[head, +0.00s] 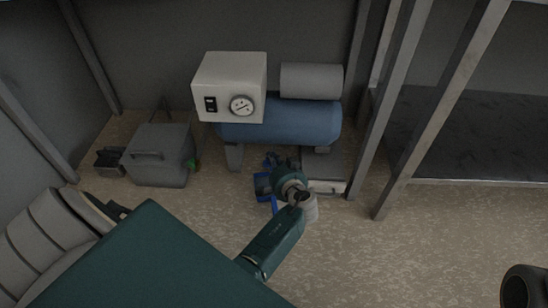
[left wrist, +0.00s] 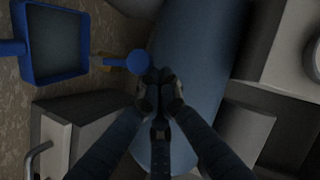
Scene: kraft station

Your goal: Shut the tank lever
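The blue tank (head: 300,120) lies on its side under a pale control box with a gauge. In the left wrist view the tank (left wrist: 200,45) fills the middle. A lever with a round blue end (left wrist: 138,62) and a yellowish stem (left wrist: 109,61) shows at the tank's left side. My left gripper (head: 278,161) is low in front of the tank in the head view and hides the lever there. In the left wrist view its fingertips (left wrist: 160,76) are together, close beside the blue end. Whether they touch it I cannot tell.
A grey toolbox (head: 160,157) stands on the floor left of the tank. A blue dustpan (left wrist: 66,42) lies near the lever in the left wrist view. Metal posts (head: 391,100) and a dark shelf (head: 470,135) stand to the right. The floor at lower right is mostly open.

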